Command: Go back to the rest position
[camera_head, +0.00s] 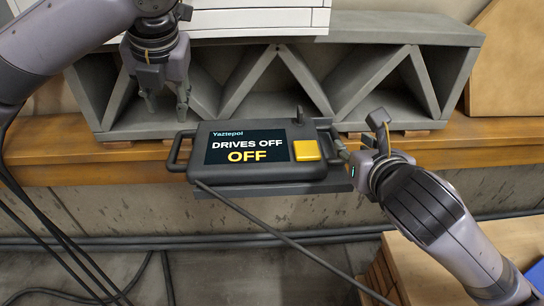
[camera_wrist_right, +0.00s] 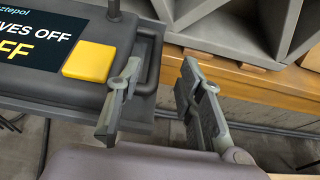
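The dark control pendant (camera_head: 257,180) rests at the shelf's front edge. Its screen (camera_head: 246,147) reads "DRIVES OFF" and "OFF", with a yellow button (camera_head: 306,150) at its right. My left gripper (camera_head: 167,110) points down above and behind the pendant's left end, its fingers apart and empty. My right gripper (camera_head: 358,138) is at the pendant's right end. In the right wrist view its fingers (camera_wrist_right: 160,100) are spread, and the pendant's right handle (camera_wrist_right: 153,60) appears partly between them. I cannot tell whether a finger touches the handle.
A grey printed concrete block with triangular cells (camera_head: 270,85) stands behind the pendant on a wooden shelf (camera_head: 90,150). White layered blocks (camera_head: 260,18) are at the top. A cable (camera_head: 290,243) hangs from the pendant. A wooden surface (camera_head: 425,265) is at the lower right.

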